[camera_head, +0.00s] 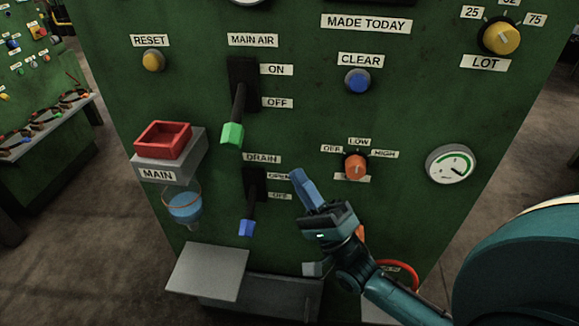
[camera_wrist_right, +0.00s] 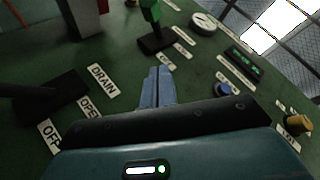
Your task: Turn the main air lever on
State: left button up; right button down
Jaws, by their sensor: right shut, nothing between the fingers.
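The main air lever (camera_head: 238,102) is on the green panel, under the MAIN AIR label. Its dark arm hangs down from a black base (camera_head: 243,75) to a green handle (camera_head: 232,135), below the OFF label (camera_head: 277,103). The ON label (camera_head: 276,69) is above. The green handle also shows at the top of the right wrist view (camera_wrist_right: 151,10). My right gripper (camera_head: 297,176) is shut and empty, below and to the right of the green handle and apart from it. Its blue fingers show in the right wrist view (camera_wrist_right: 158,74). My left gripper is out of view.
The drain lever (camera_head: 250,205) with a blue handle is left of my right gripper. An orange knob (camera_head: 355,166) is to its right. A red tray (camera_head: 163,140) on a grey ledge sticks out left of the green handle. A blue button (camera_head: 357,81) is above right.

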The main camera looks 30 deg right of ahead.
jog(key=p, duration=0.2)
send_near(238, 114)
jog(key=w+d+r, duration=0.1)
jog(key=w+d, duration=0.2)
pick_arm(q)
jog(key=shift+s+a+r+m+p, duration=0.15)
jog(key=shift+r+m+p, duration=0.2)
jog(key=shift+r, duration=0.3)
pick_arm(e)
jog(key=shift+w+a+r, duration=0.25)
jog(key=shift+a+r, duration=0.1)
jog(key=shift+a, duration=0.25)
jog(key=shift+w+a+r, duration=0.3)
jog(key=shift+a+r, duration=0.1)
jog(key=shift+a, duration=0.2)
jog(key=shift+w+a+r, duration=0.25)
jog(key=shift+a+r, duration=0.1)
jog(key=shift+a, duration=0.25)
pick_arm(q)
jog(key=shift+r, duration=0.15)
